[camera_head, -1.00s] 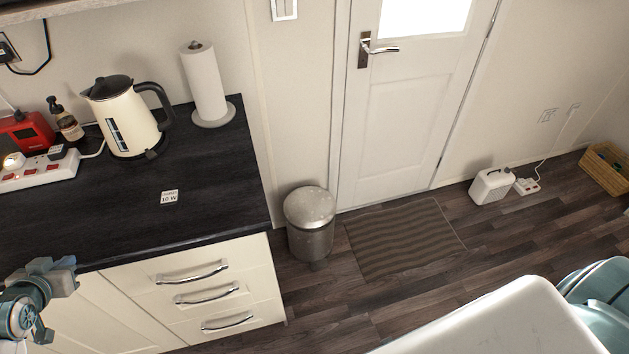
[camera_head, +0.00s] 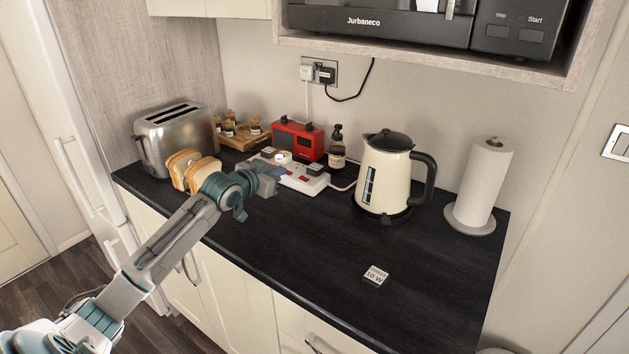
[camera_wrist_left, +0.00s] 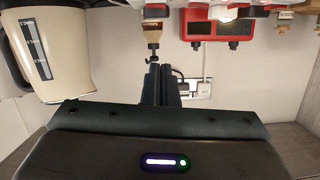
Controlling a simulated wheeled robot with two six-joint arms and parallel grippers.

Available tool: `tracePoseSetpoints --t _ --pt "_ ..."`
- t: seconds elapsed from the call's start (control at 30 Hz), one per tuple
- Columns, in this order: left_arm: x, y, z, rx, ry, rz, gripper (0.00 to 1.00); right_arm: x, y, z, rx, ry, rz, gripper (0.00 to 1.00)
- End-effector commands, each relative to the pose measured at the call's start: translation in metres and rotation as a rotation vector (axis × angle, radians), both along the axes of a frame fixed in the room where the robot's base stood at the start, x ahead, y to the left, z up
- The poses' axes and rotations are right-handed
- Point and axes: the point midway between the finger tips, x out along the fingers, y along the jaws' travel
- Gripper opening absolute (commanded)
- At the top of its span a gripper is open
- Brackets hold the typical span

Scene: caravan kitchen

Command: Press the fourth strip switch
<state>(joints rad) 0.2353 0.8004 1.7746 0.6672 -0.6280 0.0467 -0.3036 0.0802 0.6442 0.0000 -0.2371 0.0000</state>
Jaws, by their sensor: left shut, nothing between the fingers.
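The white power strip (camera_head: 296,184) lies on the dark worktop in the head view, running from behind my gripper towards the kettle. Red switches show on it, and black and white plugs sit in it. My left gripper (camera_head: 270,183) is in front of the strip's near side and covers part of it. Whether it touches the strip, I cannot tell. In the left wrist view, which looks upside down, the shut, empty fingers (camera_wrist_left: 161,84) show in the middle, and the strip is only partly seen along the top edge. My right gripper is not in view.
A cream kettle (camera_head: 386,178) and paper towel roll (camera_head: 484,185) stand to the right. A red radio (camera_head: 298,140) and soap bottle (camera_head: 337,150) stand behind the strip. Bread (camera_head: 190,171) and a toaster (camera_head: 176,132) are left. The front right worktop holds only a 10 W tag (camera_head: 376,275).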

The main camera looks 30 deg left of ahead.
Motion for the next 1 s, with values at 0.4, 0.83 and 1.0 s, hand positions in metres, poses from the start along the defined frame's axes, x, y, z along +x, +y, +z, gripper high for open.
tracePoseSetpoints --t 0.4,0.83,1.0 --pt "0.003 0.001 0.001 -0.003 -0.002 0.001 0.00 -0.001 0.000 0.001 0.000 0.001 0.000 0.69" --pt "0.065 -0.003 -0.012 -0.009 -0.004 0.002 0.00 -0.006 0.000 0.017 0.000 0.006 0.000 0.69" --pt "0.095 -0.005 -0.020 -0.007 -0.002 0.001 0.00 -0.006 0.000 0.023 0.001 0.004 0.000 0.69"
